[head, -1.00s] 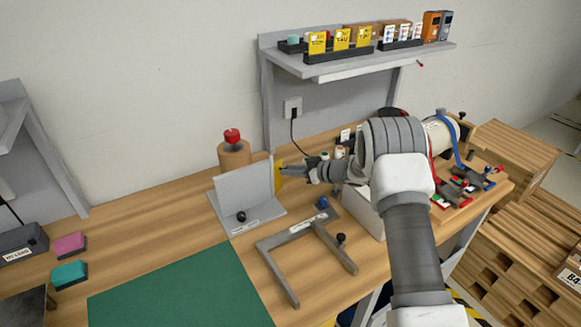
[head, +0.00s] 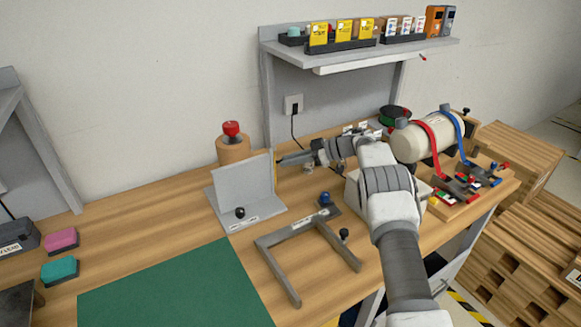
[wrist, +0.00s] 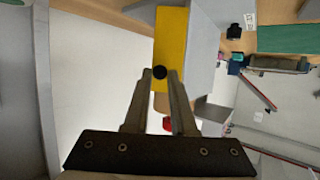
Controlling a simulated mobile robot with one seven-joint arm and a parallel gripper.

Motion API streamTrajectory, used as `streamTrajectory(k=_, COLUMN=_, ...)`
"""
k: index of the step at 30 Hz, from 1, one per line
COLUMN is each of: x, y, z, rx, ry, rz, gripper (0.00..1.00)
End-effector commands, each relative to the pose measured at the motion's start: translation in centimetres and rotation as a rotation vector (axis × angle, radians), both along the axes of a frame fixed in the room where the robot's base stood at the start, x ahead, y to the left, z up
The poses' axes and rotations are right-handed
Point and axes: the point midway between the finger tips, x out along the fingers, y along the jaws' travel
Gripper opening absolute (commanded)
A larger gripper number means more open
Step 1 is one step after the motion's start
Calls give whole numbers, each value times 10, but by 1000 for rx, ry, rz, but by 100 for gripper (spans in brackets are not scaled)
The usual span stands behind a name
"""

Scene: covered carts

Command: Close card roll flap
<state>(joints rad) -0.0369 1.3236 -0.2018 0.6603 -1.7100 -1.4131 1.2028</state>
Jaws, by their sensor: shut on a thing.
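A grey upright panel (head: 243,187) stands on a grey base plate with a black knob, left of my gripper. A narrow yellow plate (head: 275,168) sits at its right edge, nearly edge-on in the head view. My gripper (head: 281,161) is at this plate. In the wrist view the yellow plate (wrist: 170,45) carries a black knob (wrist: 159,72), and my gripper (wrist: 160,74) is shut on that knob. No thing is clearly marked as the card roll. A brown cylinder (head: 233,150) with a red knob (head: 231,129) stands behind the panel.
A grey U-shaped frame (head: 285,277) and a blue knob (head: 325,198) lie in front of my arm. A green mat (head: 175,290) is at front left. A cream roll with red and blue straps (head: 425,138) is at right. A loaded shelf (head: 350,55) hangs above.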

Motion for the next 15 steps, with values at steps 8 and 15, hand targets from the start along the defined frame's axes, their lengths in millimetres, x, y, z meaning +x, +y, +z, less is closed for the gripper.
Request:
streamTrajectory(k=8, x=1, y=-1, z=2, rx=-6, ry=-6, rz=34, gripper=0)
streamTrajectory(k=15, x=0, y=0, z=2, rx=-7, ry=-4, rz=43, gripper=0)
